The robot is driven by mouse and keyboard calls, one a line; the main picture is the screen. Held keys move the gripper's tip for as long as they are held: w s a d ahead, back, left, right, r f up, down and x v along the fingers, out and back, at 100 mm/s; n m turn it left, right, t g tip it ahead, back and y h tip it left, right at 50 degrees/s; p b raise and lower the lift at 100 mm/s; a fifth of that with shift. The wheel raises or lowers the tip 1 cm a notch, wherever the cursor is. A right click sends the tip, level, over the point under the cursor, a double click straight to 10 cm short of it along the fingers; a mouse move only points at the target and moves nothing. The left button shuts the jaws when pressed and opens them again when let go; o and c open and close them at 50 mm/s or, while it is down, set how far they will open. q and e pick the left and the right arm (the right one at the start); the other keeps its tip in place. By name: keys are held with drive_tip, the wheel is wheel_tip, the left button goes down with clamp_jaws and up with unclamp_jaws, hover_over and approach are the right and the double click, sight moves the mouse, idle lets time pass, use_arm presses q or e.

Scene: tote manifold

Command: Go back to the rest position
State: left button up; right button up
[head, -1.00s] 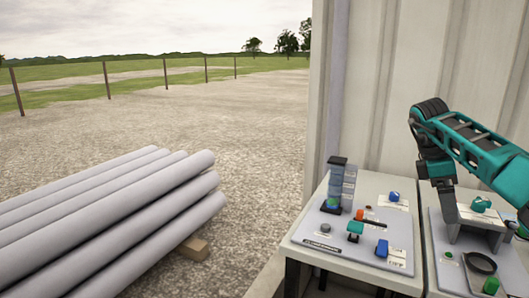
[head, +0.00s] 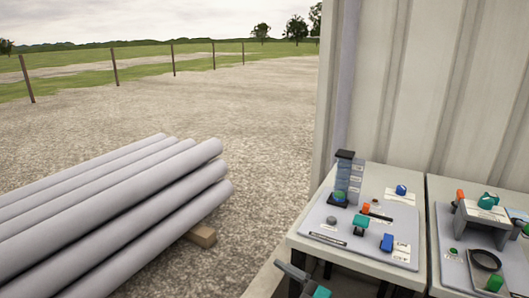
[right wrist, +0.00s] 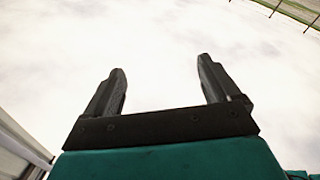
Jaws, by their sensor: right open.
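My right gripper (right wrist: 160,66) shows in the right wrist view with its two dark fingers spread wide apart. Nothing is between them, and only bright cloudy sky lies behind. In the head view, a small dark and teal part of one of my arms shows at the bottom edge, in front of the left panel table. I cannot tell which arm it is. The left gripper cannot be made out.
The left panel table (head: 304,236) carries a clear column (head: 349,182) and several coloured controls. The right panel (head: 442,233) has a grey bridge-like housing (head: 484,215) and a black ring (head: 487,261). A corrugated wall (head: 408,90) stands behind. Grey pipes (head: 110,215) lie stacked at left; gravel beyond is open.

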drive_tip(key=s+d+f+m+h+p, duration=0.1)
drive_tip(key=s+d+f+m+h, duration=1.2)
drive_tip(key=s, duration=0.4)
drive_tip(key=d+h, duration=0.1)
drive_tip(key=d, duration=0.1)
drive_tip(key=shift+s+d, duration=0.35)
drive_tip(key=shift+f, duration=0.15)
drive_tip(key=shift+c, duration=0.3)
